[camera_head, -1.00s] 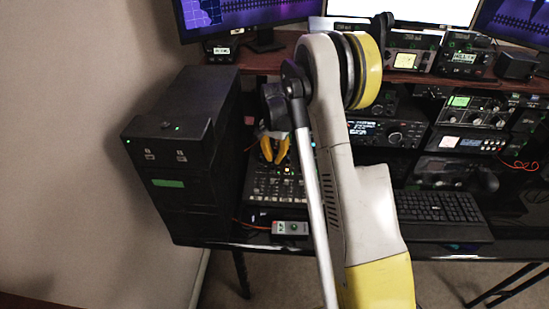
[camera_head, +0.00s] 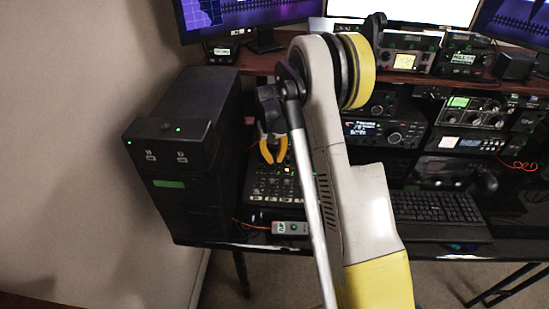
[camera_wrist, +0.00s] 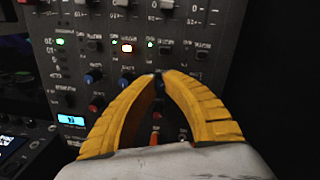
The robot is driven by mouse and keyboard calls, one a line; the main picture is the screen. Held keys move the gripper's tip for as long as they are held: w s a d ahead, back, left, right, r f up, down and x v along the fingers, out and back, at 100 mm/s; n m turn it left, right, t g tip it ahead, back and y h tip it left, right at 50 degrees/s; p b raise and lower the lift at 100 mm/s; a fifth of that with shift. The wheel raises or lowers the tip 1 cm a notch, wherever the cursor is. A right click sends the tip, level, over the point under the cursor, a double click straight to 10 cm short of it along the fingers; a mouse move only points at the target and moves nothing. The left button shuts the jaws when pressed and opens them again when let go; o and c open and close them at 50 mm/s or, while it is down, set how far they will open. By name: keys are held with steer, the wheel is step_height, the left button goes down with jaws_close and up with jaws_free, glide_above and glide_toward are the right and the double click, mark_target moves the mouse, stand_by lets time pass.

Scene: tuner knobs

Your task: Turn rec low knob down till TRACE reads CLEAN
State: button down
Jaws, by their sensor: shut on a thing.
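My gripper (camera_wrist: 159,78) has two yellow fingers that come together at the panel in the wrist view. They are shut on a small knob, which the fingertips mostly hide; its label cannot be read. The gripper also shows in the head view (camera_head: 273,152), low over the mixer panel (camera_head: 262,185), partly behind my arm. Blue knobs (camera_wrist: 93,77) sit in a row to the left of the fingertips on the dark panel (camera_wrist: 215,20). A small lit blue display (camera_wrist: 72,120) is at the lower left; its text is too small to read.
A black computer tower (camera_head: 185,150) stands close on the left. A keyboard (camera_head: 435,207) and radio gear (camera_head: 385,133) are on the right. A small grey box (camera_head: 291,228) lies at the desk's front edge. Red knobs (camera_wrist: 96,105) and lit buttons (camera_wrist: 127,47) surround the fingers.

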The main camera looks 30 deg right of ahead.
steer(key=shift+n, duration=0.5)
steer(key=c, duration=1.7)
jaws_free()
steer(key=r, duration=0.8)
steer(key=a+r, duration=0.1)
steer(key=r, duration=0.3)
steer(key=shift+w, duration=0.15)
